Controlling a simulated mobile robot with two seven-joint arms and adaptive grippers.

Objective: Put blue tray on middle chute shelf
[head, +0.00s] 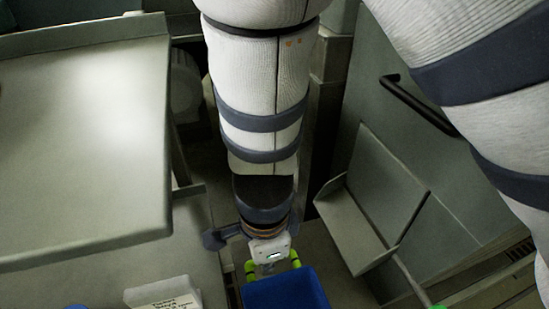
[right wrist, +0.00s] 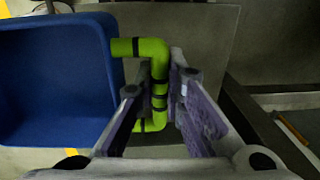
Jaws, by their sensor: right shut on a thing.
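The blue tray (head: 287,291) is at the bottom middle of the head view, cut off by the picture's lower edge. It fills the left of the right wrist view (right wrist: 55,85). My left gripper is not in view.
A large, bare grey metal surface (head: 80,150) lies at the left. A white labelled box (head: 165,294) is below it. A black bar handle (head: 418,104) is on the grey panel at the right. A green piece (head: 436,307) shows at the lower right edge.

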